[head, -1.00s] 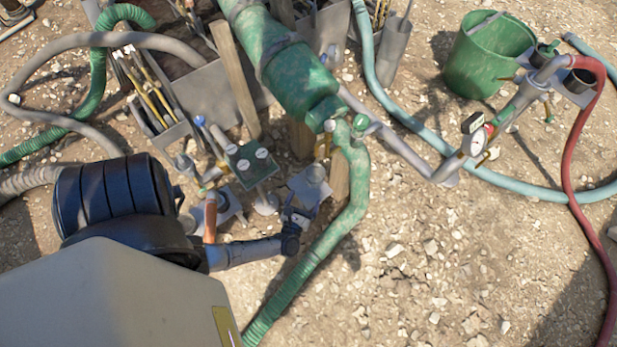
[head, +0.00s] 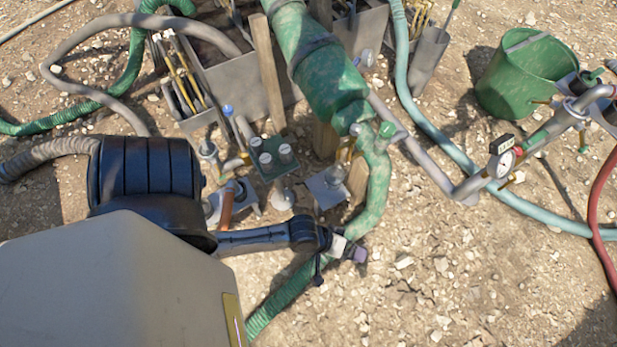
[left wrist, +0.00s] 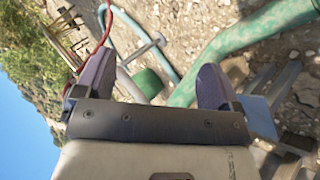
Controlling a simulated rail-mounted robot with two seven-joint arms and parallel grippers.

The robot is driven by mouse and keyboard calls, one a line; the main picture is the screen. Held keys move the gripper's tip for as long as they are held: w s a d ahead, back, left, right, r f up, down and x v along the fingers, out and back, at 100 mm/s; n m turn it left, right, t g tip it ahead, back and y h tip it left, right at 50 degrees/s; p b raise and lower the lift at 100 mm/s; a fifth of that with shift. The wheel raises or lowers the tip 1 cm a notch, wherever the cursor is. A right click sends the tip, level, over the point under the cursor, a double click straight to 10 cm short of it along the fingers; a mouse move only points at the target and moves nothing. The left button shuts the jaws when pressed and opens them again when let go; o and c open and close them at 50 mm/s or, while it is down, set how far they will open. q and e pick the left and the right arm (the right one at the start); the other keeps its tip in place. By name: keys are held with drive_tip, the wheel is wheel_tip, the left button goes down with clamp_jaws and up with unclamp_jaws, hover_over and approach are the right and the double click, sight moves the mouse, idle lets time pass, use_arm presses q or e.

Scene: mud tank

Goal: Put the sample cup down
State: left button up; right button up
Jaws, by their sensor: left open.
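A small grey cup-like cylinder (head: 334,176), which looks like the sample cup, stands upright on a small grey plate stand (head: 324,192) beside the wooden post. My left gripper (head: 340,262) is below and slightly right of that stand in the head view, over the green hose and apart from the cup. In the left wrist view its two fingers (left wrist: 155,78) are spread wide with nothing between them. My right gripper is in neither view.
The green hose (head: 290,295) runs under my left gripper. A green valve table (head: 272,157) with white knobs stands left of the stand. A pipe with a gauge (head: 501,163) and a green bucket (head: 525,75) are at right. Stony ground at lower right is open.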

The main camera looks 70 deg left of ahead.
use_arm(q)
drive_tip(key=s+a+r+m+g+y, duration=0.3)
drive_tip(key=s+r+m, duration=0.4)
drive_tip(key=s+m, duration=0.3)
drive_tip(key=shift+a+r+m+g+y, duration=0.35)
drive_tip(key=shift+a+g, duration=0.3)
drive_tip(key=shift+g, duration=0.55)
